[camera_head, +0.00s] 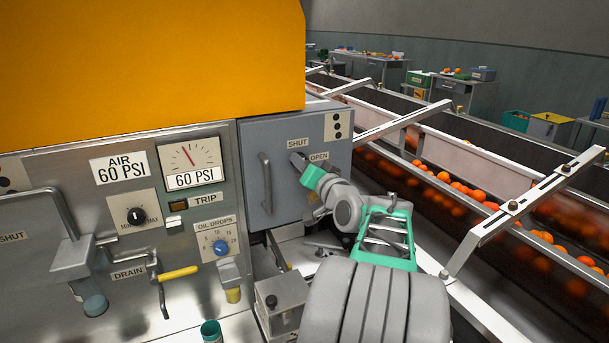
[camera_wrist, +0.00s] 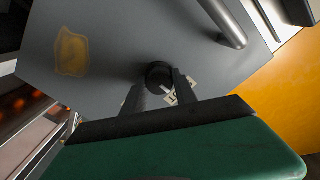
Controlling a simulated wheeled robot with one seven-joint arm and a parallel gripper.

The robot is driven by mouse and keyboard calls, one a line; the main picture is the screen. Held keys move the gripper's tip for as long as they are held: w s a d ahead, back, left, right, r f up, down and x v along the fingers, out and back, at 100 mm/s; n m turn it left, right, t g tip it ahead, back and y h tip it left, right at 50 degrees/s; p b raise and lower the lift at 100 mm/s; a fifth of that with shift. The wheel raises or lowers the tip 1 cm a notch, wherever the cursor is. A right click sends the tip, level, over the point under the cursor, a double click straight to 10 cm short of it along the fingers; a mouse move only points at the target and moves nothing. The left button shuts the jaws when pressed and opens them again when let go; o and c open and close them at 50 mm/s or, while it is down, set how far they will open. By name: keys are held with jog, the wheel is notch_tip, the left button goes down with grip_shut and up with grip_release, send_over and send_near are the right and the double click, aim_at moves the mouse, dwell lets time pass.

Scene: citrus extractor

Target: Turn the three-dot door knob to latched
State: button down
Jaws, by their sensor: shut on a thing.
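The three-dot door (camera_head: 290,155) is a grey panel on the machine's right side, with a plate of three black dots (camera_head: 338,126) at its upper right. Its knob (camera_head: 298,160) sits near the SHUT (camera_head: 298,143) and OPEN (camera_head: 318,156) labels and is mostly hidden by my gripper in the head view. My gripper (camera_head: 304,168) reaches the knob from the lower right. In the wrist view the round dark knob (camera_wrist: 159,75) lies between the two fingers of my gripper (camera_wrist: 160,84), which are shut on it. The knob's exact pointing is hard to tell.
A vertical bar handle (camera_head: 265,184) stands on the door left of the knob. A steel panel with gauge (camera_head: 190,162), blue dial (camera_head: 220,247) and yellow-handled valve (camera_head: 178,273) is farther left. A conveyor with oranges (camera_head: 470,192) runs along the right.

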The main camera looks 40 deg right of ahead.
jog(key=shift+n, duration=0.3)
jog(key=c, duration=1)
grip_release()
jog(key=shift+o, duration=0.2)
jog(key=v, duration=0.7)
jog(key=shift+s+b, duration=0.35)
jog(key=shift+s, duration=0.05)
jog(key=shift+a, duration=0.15)
